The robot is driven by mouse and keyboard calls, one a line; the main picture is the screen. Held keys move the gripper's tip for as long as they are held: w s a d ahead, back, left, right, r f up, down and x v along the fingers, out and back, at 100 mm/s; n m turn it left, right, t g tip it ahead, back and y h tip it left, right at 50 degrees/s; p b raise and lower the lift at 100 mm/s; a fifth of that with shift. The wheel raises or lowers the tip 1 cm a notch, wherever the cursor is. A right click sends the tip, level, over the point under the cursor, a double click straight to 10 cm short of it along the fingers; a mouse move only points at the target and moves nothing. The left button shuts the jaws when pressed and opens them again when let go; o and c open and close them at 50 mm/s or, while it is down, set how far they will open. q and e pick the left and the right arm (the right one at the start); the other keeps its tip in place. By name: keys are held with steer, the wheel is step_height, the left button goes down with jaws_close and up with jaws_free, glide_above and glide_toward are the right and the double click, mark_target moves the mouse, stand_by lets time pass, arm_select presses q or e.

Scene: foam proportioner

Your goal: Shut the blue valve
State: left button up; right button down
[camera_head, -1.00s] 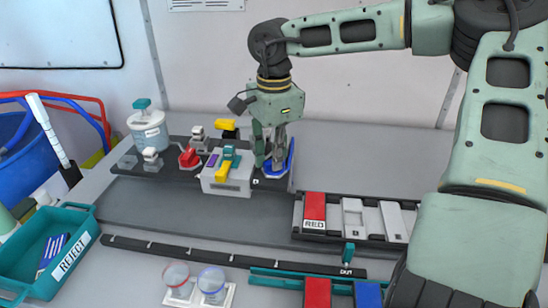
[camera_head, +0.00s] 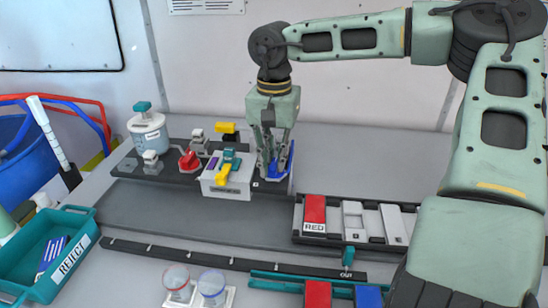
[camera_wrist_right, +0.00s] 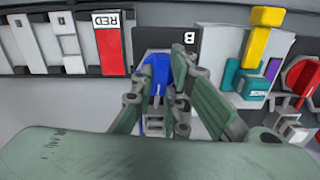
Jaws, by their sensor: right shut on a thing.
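The blue valve (camera_head: 284,166) sits at the right end of the dark rail, just right of the white block, partly hidden by my right gripper. My right gripper (camera_head: 272,168) comes down on it from above, its fingers closed around the blue handle. In the right wrist view the blue handle (camera_wrist_right: 155,80) stands between the two fingers of the right gripper (camera_wrist_right: 164,75), beside a plate marked B. My left gripper does not show in the head view.
Left of the blue valve stand the white block (camera_head: 228,185) with yellow and teal levers, the red valve (camera_head: 189,160) and a clear tank (camera_head: 148,130). A rack with the RED block (camera_head: 314,212) lies to the right. The teal REJECT tray (camera_head: 50,245) is at front left.

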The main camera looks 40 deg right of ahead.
mark_target(274, 164)
steer(key=shift+r+n, duration=0.1)
steer(key=shift+n, duration=0.6)
steer(key=c, duration=1.7)
jaws_free()
steer(key=shift+c, duration=0.2)
step_height(274, 164, up, 12)
